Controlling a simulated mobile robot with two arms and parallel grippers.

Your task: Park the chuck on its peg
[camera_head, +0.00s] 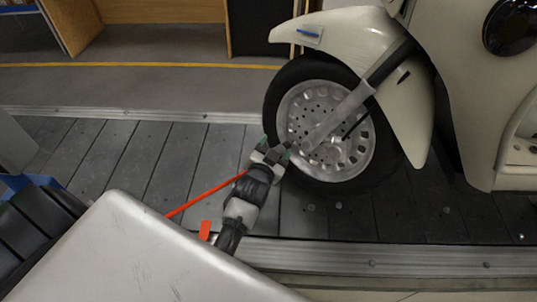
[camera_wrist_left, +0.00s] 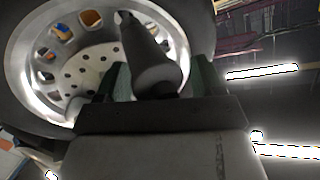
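My left gripper (camera_head: 275,154) is beside the lower front wheel of a cream scooter. In the left wrist view its two dark green fingers (camera_wrist_left: 160,82) stand on either side of a grey, tapered cylinder, which I take to be the chuck (camera_wrist_left: 150,60). The cylinder fills the gap between them, its narrow dark end toward the wheel. In the head view the chuck is mostly hidden by the gripper. A taut orange-red hose (camera_head: 205,195) runs from the gripper down left behind a grey surface. I cannot make out the peg. My right gripper is not in view.
The scooter's front wheel (camera_head: 330,125) and fork (camera_head: 340,115) are very close to the gripper. The wheel stands on the dark slat conveyor (camera_head: 165,155). A light grey surface (camera_head: 140,250) fills the lower left, with a small red-orange piece (camera_head: 205,230) at its edge. Slats left of the wheel are clear.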

